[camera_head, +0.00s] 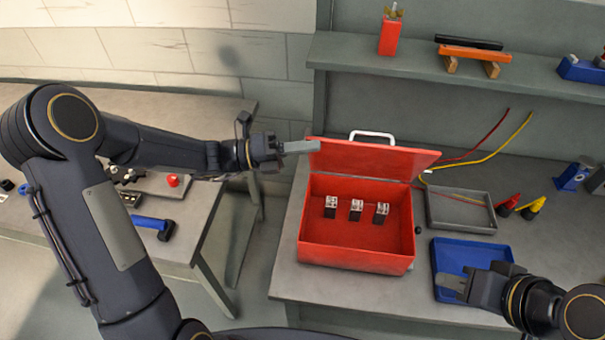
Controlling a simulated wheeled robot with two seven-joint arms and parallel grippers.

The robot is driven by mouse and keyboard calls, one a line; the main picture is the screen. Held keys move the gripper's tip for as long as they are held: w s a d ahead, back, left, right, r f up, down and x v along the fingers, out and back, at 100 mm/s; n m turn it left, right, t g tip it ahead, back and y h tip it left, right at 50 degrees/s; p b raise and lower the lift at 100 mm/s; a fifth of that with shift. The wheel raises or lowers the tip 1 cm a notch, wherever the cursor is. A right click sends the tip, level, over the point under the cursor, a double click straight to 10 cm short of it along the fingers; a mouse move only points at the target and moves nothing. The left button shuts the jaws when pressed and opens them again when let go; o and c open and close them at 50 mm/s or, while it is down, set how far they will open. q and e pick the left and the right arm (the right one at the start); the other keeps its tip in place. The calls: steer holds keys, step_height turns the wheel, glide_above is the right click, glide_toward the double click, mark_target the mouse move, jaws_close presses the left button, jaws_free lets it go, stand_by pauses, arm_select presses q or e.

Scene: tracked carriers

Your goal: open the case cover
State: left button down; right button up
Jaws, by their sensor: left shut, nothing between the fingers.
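The red case (355,258) stands on the grey workbench. Its red cover (375,159) is raised and tilted back at the rear, with a white handle (372,137) behind its top edge. Inside the case are three small black and silver parts (356,209). My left gripper (312,147) is shut and empty, its fingertips at the upper left corner of the cover; I cannot tell whether they touch it. My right gripper (447,286) is over the blue tray (468,247), to the right of the case; its finger gap is not clear.
A grey tray (460,212) lies right of the case, with red and yellow clips (521,206) beyond it. A shelf (440,68) with tools runs above the bench. A second table (190,230) on the left holds a blue-handled tool (153,224). A gap separates the tables.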

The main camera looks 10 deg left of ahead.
arm_select(q)
steer(key=w+r+n+y, duration=0.1)
steer(key=w+r+n, duration=0.1)
steer(key=w, duration=1)
steer(key=shift+w+r+n, duration=0.15)
steer(key=shift+r+n, duration=0.15)
steer(key=shift+n, duration=0.5)
